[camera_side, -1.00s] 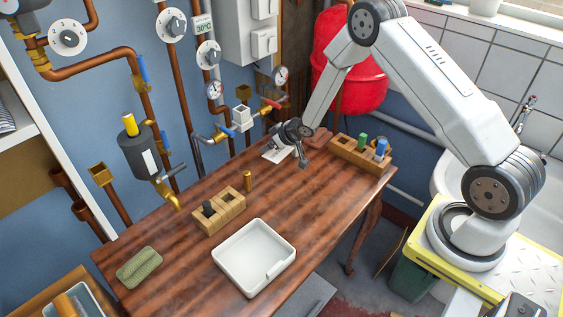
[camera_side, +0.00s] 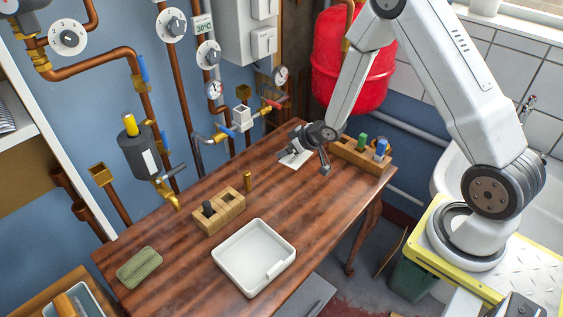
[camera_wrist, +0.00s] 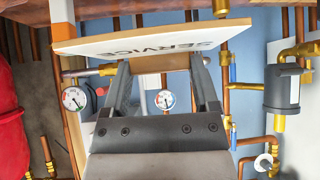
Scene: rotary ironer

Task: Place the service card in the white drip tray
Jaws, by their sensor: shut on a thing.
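The service card (camera_side: 296,159) is a pale, thin card at the far end of the wooden table. In the wrist view the card (camera_wrist: 150,42) spans the top with "SERVICE" lettering on it. My gripper (camera_side: 305,160) is shut on the card; its two fingers (camera_wrist: 162,82) reach up to it in the wrist view. How far the card is above the table is hard to tell. The white drip tray (camera_side: 245,256) lies empty near the table's front edge, lower left of my gripper in the side view.
A wooden rack (camera_side: 345,150) with green and blue pieces is right of my gripper. A green sponge-like pad (camera_side: 139,267) lies far left. Pipes and valves line the wall.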

